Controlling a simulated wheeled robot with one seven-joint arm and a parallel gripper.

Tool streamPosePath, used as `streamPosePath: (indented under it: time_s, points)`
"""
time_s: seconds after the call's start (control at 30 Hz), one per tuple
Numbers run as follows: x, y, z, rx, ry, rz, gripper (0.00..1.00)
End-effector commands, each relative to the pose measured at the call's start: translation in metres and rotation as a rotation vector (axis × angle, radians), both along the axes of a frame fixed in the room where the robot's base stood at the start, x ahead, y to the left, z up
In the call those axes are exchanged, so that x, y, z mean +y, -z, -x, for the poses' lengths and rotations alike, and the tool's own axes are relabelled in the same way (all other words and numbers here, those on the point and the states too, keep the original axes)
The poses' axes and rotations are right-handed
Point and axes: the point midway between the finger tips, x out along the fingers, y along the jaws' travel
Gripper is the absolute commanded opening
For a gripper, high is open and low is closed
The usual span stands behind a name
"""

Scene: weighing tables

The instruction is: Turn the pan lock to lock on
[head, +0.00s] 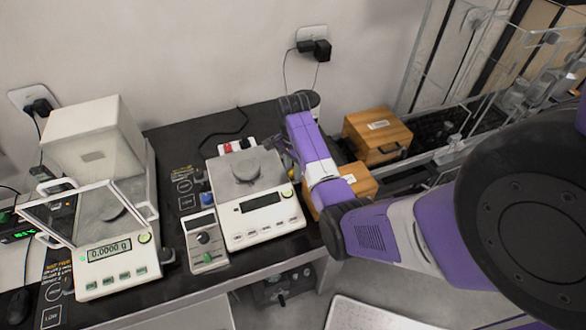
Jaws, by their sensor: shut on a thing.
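A left balance (118,274) with an open glass shield reads 0.0000 g. A wooden box (376,137) sits behind my arm at right.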

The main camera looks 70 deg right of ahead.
Motion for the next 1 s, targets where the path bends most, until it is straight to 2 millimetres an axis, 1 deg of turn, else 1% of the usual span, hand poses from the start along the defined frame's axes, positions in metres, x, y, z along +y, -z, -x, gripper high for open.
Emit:
streamPosePath:
  time_s: [0.27, 0.3, 0.33, 0.57, 0.67, 0.77, 1.0]
  points:
    - [0.0, -0.001, 0.0, 0.0, -0.011, 0.0, 0.0]
    - [0.0, -0.001, 0.0, 0.0, -0.011, 0.0, 0.34]
    - [0.0, -0.001, 0.0, 0.0, -0.011, 0.0, 0.39]
    - [0.0, -0.001, 0.0, 0.0, -0.01, 0.0, 0.39]
    - [-0.001, -0.005, -0.001, -0.001, -0.01, 0.002, 0.39]
    - [-0.001, -0.016, -0.001, -0.003, -0.01, 0.003, 0.39]
    - [0.0, -0.055, -0.001, -0.002, -0.01, 0.002, 0.39]
